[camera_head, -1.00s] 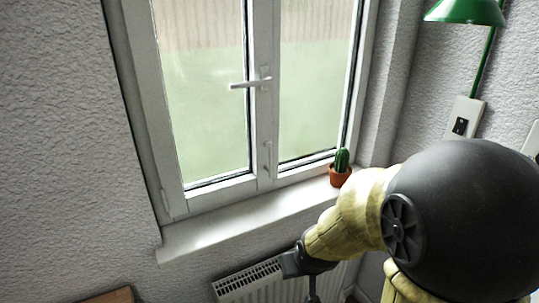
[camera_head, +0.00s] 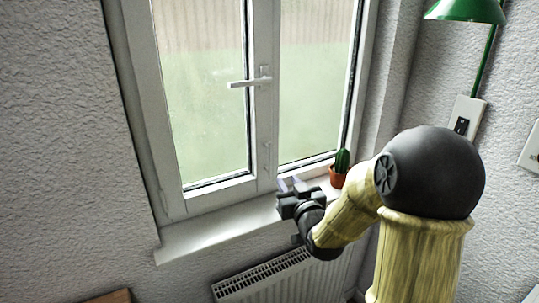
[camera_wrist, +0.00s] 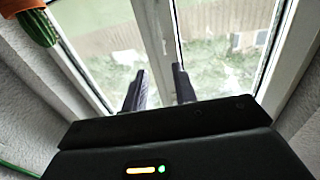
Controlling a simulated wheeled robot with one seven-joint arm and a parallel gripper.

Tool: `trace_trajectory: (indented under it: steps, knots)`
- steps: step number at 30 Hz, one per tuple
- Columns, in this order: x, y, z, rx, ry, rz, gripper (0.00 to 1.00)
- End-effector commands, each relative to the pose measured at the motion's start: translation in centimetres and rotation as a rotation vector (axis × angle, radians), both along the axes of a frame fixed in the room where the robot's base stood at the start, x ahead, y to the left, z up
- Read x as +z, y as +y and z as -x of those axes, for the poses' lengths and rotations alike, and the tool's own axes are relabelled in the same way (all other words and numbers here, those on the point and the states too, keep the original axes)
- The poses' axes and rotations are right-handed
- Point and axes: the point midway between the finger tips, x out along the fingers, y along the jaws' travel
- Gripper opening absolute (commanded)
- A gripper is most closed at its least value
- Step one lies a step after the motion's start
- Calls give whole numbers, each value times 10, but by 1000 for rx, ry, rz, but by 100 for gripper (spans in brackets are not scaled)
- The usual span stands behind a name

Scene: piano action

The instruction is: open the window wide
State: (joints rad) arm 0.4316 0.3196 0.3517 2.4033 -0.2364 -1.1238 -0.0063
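The white two-part window (camera_head: 216,186) fills the middle of the head view, and both parts look shut. Its white handle (camera_head: 247,83) sits on the middle upright and lies level, its lever pointing left. My gripper (camera_head: 291,184) is in front of the bottom of the frame near the middle upright, just above the sill and well below the handle. In the wrist view my gripper (camera_wrist: 160,88) shows two dark fingers standing apart with nothing between them. The window frame (camera_wrist: 155,35) and glass lie beyond them. The handle cannot be made out in the wrist view.
A small potted cactus (camera_head: 340,170) stands on the white sill (camera_head: 205,238), close to the right of my gripper. It also shows in the wrist view (camera_wrist: 36,26). A radiator (camera_head: 262,275) is below the sill. A green lamp (camera_head: 465,12) hangs at the upper right.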

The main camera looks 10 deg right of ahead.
Motion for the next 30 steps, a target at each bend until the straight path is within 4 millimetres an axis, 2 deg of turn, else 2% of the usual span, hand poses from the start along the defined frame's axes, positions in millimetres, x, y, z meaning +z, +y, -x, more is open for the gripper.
trace_trajectory:
  steps: [5,11,30]
  knots:
    - [0,0,-1,0,1,0,28]
    - [1,2,-16,1,2,-1,28]
    - [2,14,-120,-1,2,-2,28]
